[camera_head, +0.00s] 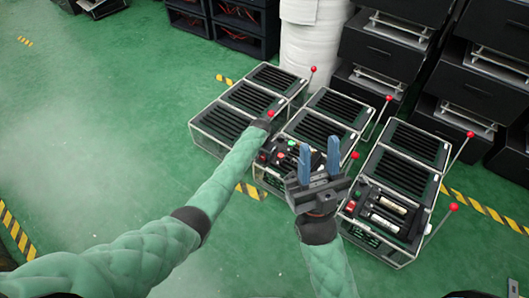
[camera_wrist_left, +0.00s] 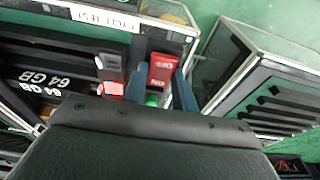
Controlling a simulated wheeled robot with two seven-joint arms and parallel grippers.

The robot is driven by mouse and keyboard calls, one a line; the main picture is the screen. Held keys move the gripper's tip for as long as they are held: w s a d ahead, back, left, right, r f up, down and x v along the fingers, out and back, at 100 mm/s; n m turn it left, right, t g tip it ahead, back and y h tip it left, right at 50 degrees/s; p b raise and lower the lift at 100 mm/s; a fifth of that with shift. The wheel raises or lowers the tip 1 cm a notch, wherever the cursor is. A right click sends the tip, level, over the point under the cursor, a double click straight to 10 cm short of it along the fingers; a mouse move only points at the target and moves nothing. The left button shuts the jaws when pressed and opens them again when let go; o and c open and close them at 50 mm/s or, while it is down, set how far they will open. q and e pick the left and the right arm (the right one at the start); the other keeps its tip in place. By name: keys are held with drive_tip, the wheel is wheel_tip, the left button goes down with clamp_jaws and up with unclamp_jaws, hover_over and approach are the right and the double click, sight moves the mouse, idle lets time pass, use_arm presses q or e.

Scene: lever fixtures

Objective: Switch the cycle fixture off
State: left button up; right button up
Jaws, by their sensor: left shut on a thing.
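The middle fixture's control panel (camera_head: 282,152) shows small red and green parts in the head view. In the left wrist view a fixture carries a "CYCLE TEST" label (camera_wrist_left: 105,18) and a red switch (camera_wrist_left: 163,70) marked OFF, with a green part (camera_wrist_left: 152,100) below it. My left gripper (camera_wrist_left: 160,88) has its blue fingers on either side of the switch and is shut on it; its wrist hides part of the view. In the head view its fingertips are hidden by the arm. My right gripper (camera_head: 319,162) is open and empty, in front of the middle fixture.
A left fixture (camera_head: 218,120) and a right fixture (camera_head: 395,185) stand close on both sides. Levers with red knobs, such as one knob (camera_head: 454,207), stick up between them. Black shelves (camera_head: 385,55) and a white roll (camera_head: 310,40) stand behind. Green floor at left is clear.

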use_arm(q)
drive_tip(key=shift+s+a+t+h+p, duration=0.1)
drive_tip(key=shift+s+t+h+p, duration=0.1)
drive_tip(key=shift+t+h+p, duration=0.45)
drive_tip(key=shift+s+a+f+t+h+p, duration=0.1)
drive_tip(key=shift+t+h+p, duration=0.1)
drive_tip(key=shift+t+p, duration=0.2)
drive_tip(key=shift+s+a+t+h+p, duration=0.1)
drive_tip(key=shift+t+h+p, duration=0.05)
drive_tip(key=shift+t+p, duration=0.25)
drive_tip(key=shift+o, duration=0.2)
use_arm(e)
drive_tip(key=w+a+f+g+h, duration=0.1)
drive_tip(key=w+f+g, duration=0.2)
drive_tip(key=f, duration=0.7)
drive_tip(key=w+a+f+m+g+h, duration=0.1)
drive_tip(key=w+f+g, duration=0.3)
drive_tip(key=f, duration=0.6)
drive_tip(key=w+a+f+g+h, duration=0.2)
drive_tip(key=w+f+g, duration=0.2)
drive_tip(key=f, duration=0.6)
drive_tip(key=shift+a+f+g+h, duration=0.3)
drive_tip(key=shift+f+g, duration=0.1)
drive_tip(key=shift+g, duration=0.3)
drive_tip(key=shift+m, duration=0.3)
use_arm(q)
drive_tip(key=shift+c, duration=0.2)
drive_tip(key=o, duration=1)
